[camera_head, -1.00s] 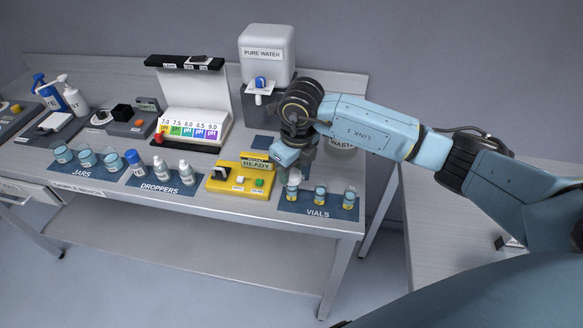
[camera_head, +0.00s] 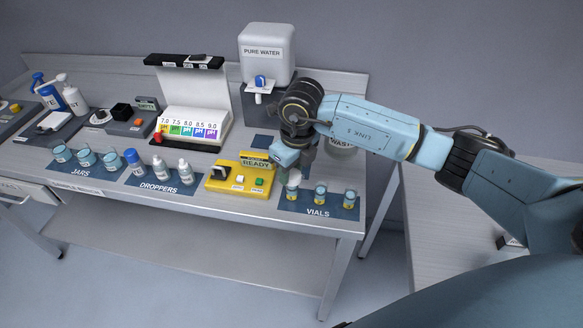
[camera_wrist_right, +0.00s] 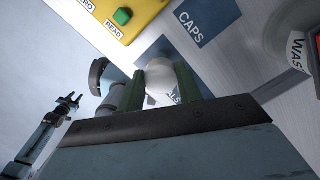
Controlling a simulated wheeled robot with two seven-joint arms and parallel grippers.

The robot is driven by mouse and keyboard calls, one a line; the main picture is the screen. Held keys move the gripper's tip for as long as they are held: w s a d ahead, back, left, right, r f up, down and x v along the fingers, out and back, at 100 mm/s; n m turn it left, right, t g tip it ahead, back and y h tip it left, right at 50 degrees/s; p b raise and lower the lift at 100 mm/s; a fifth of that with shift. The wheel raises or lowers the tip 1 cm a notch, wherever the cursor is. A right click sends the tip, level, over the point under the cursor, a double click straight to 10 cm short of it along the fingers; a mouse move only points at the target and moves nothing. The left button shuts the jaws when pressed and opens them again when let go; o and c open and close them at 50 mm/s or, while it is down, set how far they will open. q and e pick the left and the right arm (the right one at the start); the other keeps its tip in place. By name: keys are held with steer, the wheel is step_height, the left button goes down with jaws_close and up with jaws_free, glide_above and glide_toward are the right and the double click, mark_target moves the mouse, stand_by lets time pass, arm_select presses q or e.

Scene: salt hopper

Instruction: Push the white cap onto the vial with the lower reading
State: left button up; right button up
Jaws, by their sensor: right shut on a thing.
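My right gripper (camera_head: 290,170) points down over the leftmost vial (camera_head: 292,192) on the blue VIALS mat (camera_head: 334,212). It is shut on the white cap (camera_head: 294,179), which shows as a pale dome (camera_wrist_right: 159,77) between its dark fingers in the wrist view. The cap is at the vial's mouth; I cannot tell whether it is seated. The middle vial (camera_head: 320,195) and the right vial (camera_head: 349,199) stand upright without white caps. No vial readings are legible. What looks like my left gripper (camera_wrist_right: 73,100) shows small at the wrist view's left; its jaws are unclear.
The yellow meter (camera_head: 240,178), marked READY, stands just left of the vials. The blue CAPS mat (camera_wrist_right: 201,19) shows bare in the wrist view. The waste container (camera_head: 341,148) stands behind. Droppers (camera_head: 186,173) and jars (camera_head: 88,158) stand farther left.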

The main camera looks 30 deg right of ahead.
mark_target(297, 177)
steer(key=shift+f+b, duration=1.05)
steer(key=shift+f, duration=0.3)
steer(key=o, duration=1.1)
steer(key=shift+r, duration=0.15)
steer(key=r, duration=0.4)
steer(key=s+r, duration=0.1)
steer(key=r, duration=0.8)
steer(key=shift+s+d+r, duration=0.1)
steer(key=shift+s+d, duration=0.15)
steer(key=shift+d, duration=0.1)
